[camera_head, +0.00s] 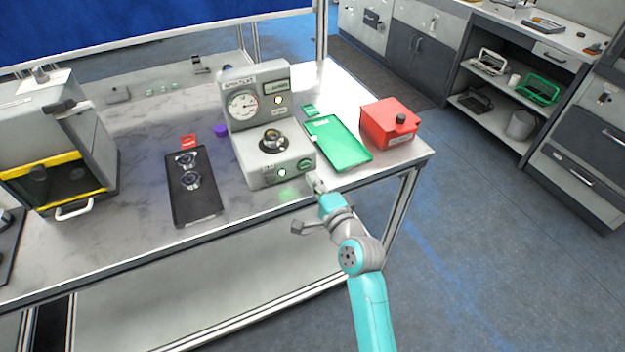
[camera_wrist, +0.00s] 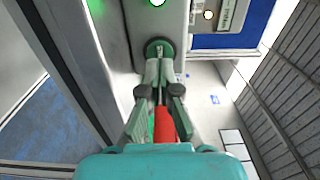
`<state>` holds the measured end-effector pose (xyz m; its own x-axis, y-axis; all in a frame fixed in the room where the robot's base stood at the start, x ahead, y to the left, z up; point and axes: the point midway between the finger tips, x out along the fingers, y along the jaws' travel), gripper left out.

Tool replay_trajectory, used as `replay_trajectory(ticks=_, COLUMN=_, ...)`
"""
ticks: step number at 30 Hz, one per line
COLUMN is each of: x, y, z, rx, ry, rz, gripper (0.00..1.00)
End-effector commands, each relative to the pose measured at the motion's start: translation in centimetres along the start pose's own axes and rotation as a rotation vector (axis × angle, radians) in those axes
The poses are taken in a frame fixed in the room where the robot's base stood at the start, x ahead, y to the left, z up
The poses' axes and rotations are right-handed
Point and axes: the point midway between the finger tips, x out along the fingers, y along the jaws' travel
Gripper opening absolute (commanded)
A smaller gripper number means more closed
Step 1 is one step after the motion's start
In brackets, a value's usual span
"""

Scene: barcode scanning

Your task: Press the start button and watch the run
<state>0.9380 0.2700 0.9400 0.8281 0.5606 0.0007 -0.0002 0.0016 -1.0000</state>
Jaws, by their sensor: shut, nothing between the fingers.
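The grey machine (camera_head: 246,165) stands on the bench with a round dial gauge (camera_head: 243,105) on its upright back. Its low front face carries a round green button (camera_head: 304,164) and a lit green lamp (camera_head: 282,172). A round dark and metallic part (camera_head: 270,140) sits on its top. My gripper (camera_head: 317,180) is shut and empty, just in front of the button. In the wrist view, my fingertips (camera_wrist: 159,58) overlap the green button (camera_wrist: 157,43); I cannot tell whether they touch it. Part of the button is hidden behind them.
Right of the machine lie a green tray (camera_head: 345,148) and a red box (camera_head: 385,128) with a black knob. Left is a black tray (camera_head: 205,206) holding round metallic parts. A yellow-trimmed machine (camera_head: 60,165) stands at far left. The floor right of the bench is clear.

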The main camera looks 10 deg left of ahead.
Motion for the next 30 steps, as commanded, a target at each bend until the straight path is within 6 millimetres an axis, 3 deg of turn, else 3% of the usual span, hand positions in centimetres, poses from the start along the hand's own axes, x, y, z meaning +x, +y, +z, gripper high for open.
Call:
replay_trajectory(ticks=18, x=-8.7, y=0.2, z=0.0, rx=0.001, ry=0.001, rz=0.004, gripper=0.0)
replay_trajectory(ticks=30, x=-10.1, y=0.1, z=0.0, rx=0.0, ry=0.0, rz=0.002, gripper=0.0)
